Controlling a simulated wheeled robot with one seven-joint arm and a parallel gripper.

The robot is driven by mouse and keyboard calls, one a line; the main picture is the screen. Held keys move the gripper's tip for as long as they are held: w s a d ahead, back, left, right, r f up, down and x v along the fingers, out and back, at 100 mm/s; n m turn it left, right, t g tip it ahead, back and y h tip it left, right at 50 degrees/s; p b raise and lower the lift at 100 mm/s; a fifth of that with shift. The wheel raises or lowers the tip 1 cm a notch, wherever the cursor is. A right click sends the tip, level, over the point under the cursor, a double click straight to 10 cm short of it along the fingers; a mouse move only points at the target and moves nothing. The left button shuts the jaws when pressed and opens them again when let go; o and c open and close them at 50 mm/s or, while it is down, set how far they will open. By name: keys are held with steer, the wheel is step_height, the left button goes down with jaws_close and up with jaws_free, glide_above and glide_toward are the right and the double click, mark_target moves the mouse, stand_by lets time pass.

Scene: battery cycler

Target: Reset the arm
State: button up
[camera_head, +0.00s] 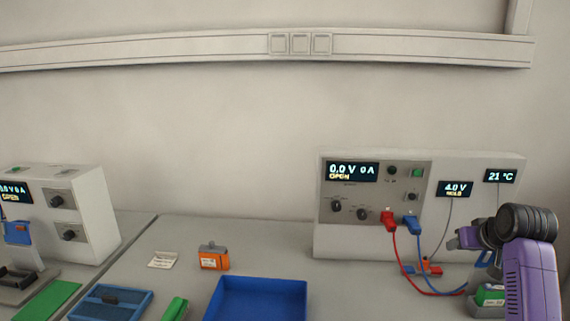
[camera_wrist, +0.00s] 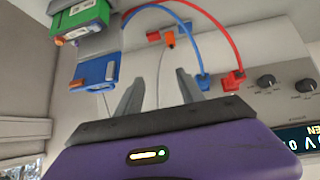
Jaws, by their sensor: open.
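My purple arm stands at the right in the head view, in front of the battery cycler (camera_head: 375,190). My gripper (camera_wrist: 158,82) shows in the wrist view with its two fingers apart and nothing between them. The cycler's displays read 0.0 V 0 A OPEN, 4.0 V HOLD and 21 °C. A red plug (camera_head: 389,219) and a blue plug (camera_head: 411,222) sit at its front. A green battery (camera_head: 489,296) is partly hidden by my arm; it also shows in the wrist view (camera_wrist: 80,20), close to a blue clip (camera_wrist: 97,72).
A blue tray (camera_head: 258,283) stands at the front middle, with an orange battery (camera_head: 213,257) and a small white card (camera_head: 163,260) behind it. A second cycler (camera_head: 65,210) stands at the left. Red and blue cables loop near my arm.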

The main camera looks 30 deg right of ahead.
steer(key=s+a+f+t+h, duration=0.1)
steer(key=a+f+t, duration=0.15)
steer(key=a, duration=0.65)
steer(key=s+a+f+t+h, duration=0.1)
steer(key=s+a+t, duration=0.15)
steer(key=a, duration=0.65)
steer(key=s+a+f+t+h, duration=0.15)
steer(key=a+t, duration=0.25)
steer(key=a, duration=0.5)
steer(key=s+a+f+n+y, duration=0.2)
steer(key=s+a+n+y, duration=0.1)
steer(key=s+a, duration=0.8)
steer(key=s+a+f+n+g+y+b, duration=0.1)
steer(key=s+a+n+y, duration=0.3)
steer(key=s+a, duration=0.7)
steer(key=s+y, duration=0.2)
steer(key=s, duration=0.1)
steer(key=shift+s+a+f, duration=0.35)
steer(key=shift+s+f, duration=0.05)
